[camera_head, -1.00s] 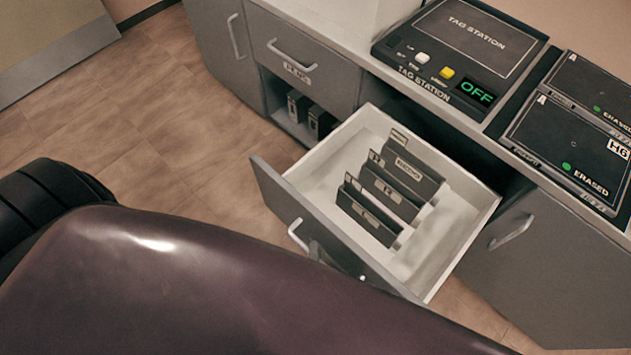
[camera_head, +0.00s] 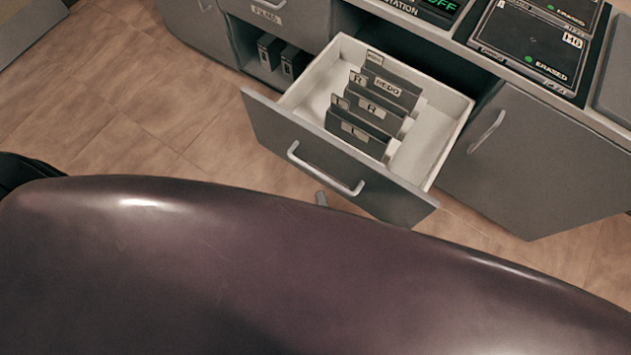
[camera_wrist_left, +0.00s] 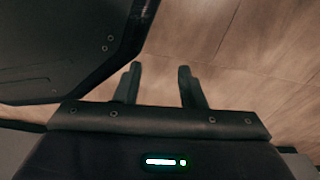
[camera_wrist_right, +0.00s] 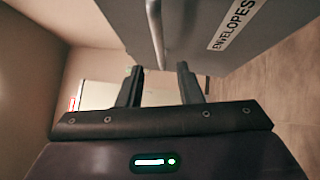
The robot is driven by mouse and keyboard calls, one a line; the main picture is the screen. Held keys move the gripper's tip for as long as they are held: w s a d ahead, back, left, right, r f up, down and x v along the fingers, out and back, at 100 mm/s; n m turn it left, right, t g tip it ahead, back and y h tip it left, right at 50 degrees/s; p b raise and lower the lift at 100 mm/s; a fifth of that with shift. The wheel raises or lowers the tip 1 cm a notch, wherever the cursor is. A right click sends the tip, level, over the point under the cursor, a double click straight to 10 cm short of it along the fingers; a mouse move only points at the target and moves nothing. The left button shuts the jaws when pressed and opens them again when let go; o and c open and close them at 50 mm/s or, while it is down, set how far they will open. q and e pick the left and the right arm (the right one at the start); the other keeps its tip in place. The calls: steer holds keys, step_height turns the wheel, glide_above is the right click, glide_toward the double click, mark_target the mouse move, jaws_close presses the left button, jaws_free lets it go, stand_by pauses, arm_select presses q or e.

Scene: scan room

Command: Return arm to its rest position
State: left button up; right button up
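My right gripper (camera_wrist_right: 159,69) is open in the right wrist view, with nothing between its two dark fingers. Ahead of it is a grey front with a bar handle (camera_wrist_right: 155,30) and an ENVELOPES label (camera_wrist_right: 232,24). The handle appears beyond the fingertips and not between them. In the head view only a small grey tip (camera_head: 321,198), likely of this gripper, shows below the open drawer's handle (camera_head: 325,170). My left gripper (camera_wrist_left: 157,70) is open and empty above the wood floor in the left wrist view. It is out of sight in the head view.
The drawer (camera_head: 452,125) stands open, holding upright dark dividers (camera_head: 357,132). A closed cabinet door (camera_head: 550,160) is at its right. Black panels reading ERASED (camera_head: 515,45) lie on the counter. Free floor (camera_head: 130,110) lies at left. My own body fills the bottom.

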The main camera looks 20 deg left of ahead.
arm_select(q)
steer(key=shift+w+d+r, duration=0.15)
steer(key=shift+w, duration=0.55)
